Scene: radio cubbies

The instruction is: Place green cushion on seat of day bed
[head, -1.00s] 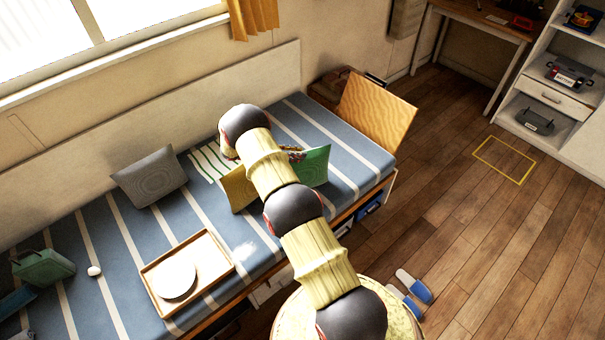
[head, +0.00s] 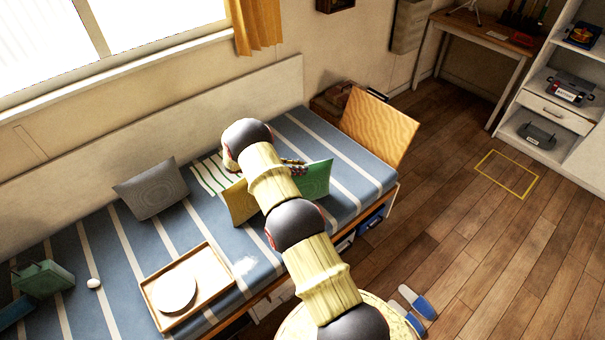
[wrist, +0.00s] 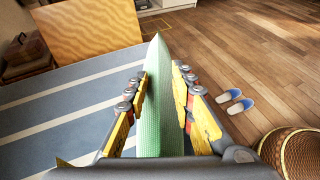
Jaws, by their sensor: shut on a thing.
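The green cushion (wrist: 156,90) stands on edge between the fingers of my gripper (wrist: 156,88) in the wrist view. The gripper is shut on it. In the head view the green cushion (head: 317,179) shows to the right of my arm, over the blue striped seat of the day bed (head: 345,170). My arm hides part of the cushion and most of the gripper. I cannot tell whether the cushion's lower edge touches the seat.
A yellow cushion (head: 239,203) is just left of my arm, and a grey cushion (head: 151,188) leans farther left. A wooden tray (head: 208,309) with a round white item lies on the seat. A wooden board (head: 380,128) stands at the far end. Blue slippers (head: 416,303) lie on the floor.

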